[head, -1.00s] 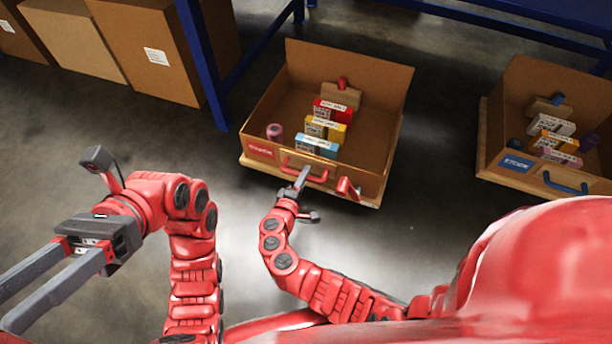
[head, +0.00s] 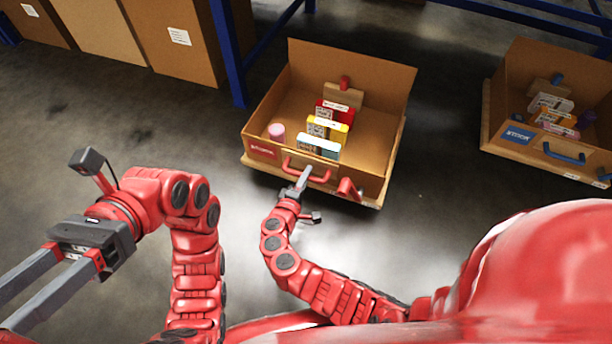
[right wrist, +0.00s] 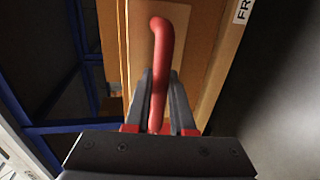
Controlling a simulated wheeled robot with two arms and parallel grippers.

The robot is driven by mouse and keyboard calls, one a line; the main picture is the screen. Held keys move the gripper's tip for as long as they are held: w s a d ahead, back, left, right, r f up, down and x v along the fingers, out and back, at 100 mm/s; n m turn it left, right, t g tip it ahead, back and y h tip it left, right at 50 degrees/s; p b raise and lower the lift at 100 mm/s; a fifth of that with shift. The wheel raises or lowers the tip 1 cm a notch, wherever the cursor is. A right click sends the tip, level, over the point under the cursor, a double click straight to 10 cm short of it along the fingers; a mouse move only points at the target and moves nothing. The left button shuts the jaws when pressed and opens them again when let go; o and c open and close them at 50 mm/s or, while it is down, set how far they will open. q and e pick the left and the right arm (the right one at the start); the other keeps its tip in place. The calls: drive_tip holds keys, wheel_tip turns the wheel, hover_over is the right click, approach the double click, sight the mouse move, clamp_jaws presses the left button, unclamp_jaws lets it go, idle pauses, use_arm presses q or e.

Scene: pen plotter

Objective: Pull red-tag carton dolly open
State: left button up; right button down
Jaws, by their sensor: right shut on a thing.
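The red-tag carton dolly (head: 372,75) is an open brown carton on a low wooden base, in the middle of the head view. Its red tag (head: 262,150) is on the left of the front wall. A red handle (head: 320,179) stands out from that wall and also fills the middle of the right wrist view (right wrist: 160,50). My right gripper (head: 305,173) is shut on this handle, with its fingers on both sides of the bar. My left gripper (head: 8,308) is open and empty at the lower left, well away from the carton.
A blue-tag carton (head: 552,60) with a blue handle stands at the right. Tall brown boxes (head: 180,60) and a blue rack post (head: 230,55) are behind at the left. Bare floor lies in front.

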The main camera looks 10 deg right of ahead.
use_arm(q)
drive_tip(key=shift+s+a, duration=0.1)
use_arm(e)
drive_tip(key=shift+s+a+f, duration=0.1)
drive_tip(key=shift+s, duration=0.05)
drive_tip(key=c, duration=0.8)
unclamp_jaws()
drive_tip(key=shift+o, duration=0.2)
